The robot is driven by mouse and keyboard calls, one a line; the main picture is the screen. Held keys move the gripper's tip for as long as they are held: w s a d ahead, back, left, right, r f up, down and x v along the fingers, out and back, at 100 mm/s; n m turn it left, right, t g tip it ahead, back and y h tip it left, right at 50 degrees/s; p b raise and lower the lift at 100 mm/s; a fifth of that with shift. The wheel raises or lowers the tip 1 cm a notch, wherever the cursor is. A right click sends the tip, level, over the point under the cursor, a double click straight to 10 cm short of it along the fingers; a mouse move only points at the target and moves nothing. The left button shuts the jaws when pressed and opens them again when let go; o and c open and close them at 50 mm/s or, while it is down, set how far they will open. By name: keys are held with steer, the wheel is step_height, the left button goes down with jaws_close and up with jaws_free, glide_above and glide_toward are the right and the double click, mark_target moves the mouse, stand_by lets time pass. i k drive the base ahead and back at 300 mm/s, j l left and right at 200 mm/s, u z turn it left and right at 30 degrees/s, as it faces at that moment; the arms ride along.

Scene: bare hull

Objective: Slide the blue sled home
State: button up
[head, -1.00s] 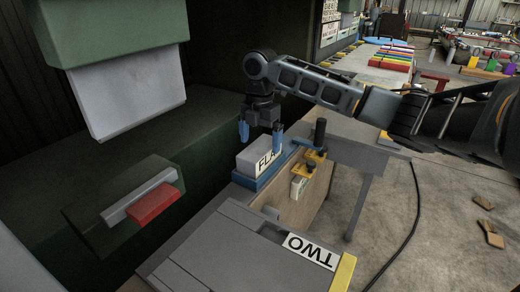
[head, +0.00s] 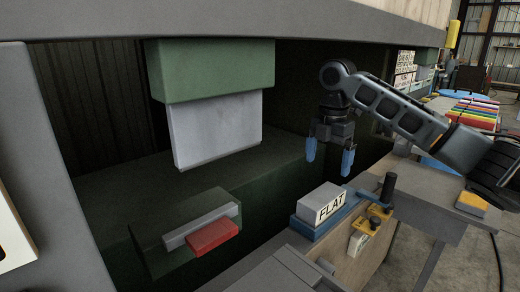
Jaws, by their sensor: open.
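The blue sled (head: 302,226) sits on a wooden-sided stand at the lower middle of the head view. A grey block (head: 321,198) labelled FLAT rests on top of it. My gripper (head: 331,160) hangs above the block with its two blue fingers pointing down and spread apart. It is empty, with a visible gap between the fingertips and the block. The far end of the sled is partly hidden behind the block and the black upright handle.
A dark green housing with a red block (head: 212,238) is at left. A pale panel (head: 218,130) hangs below a green box. A grey beam (head: 240,24) crosses the top.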

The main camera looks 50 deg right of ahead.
mark_target(353, 197)
steer(key=k+l, duration=0.35)
steer(key=l, duration=0.15)
steer(key=k+l, duration=0.75)
steer(key=l, duration=0.25)
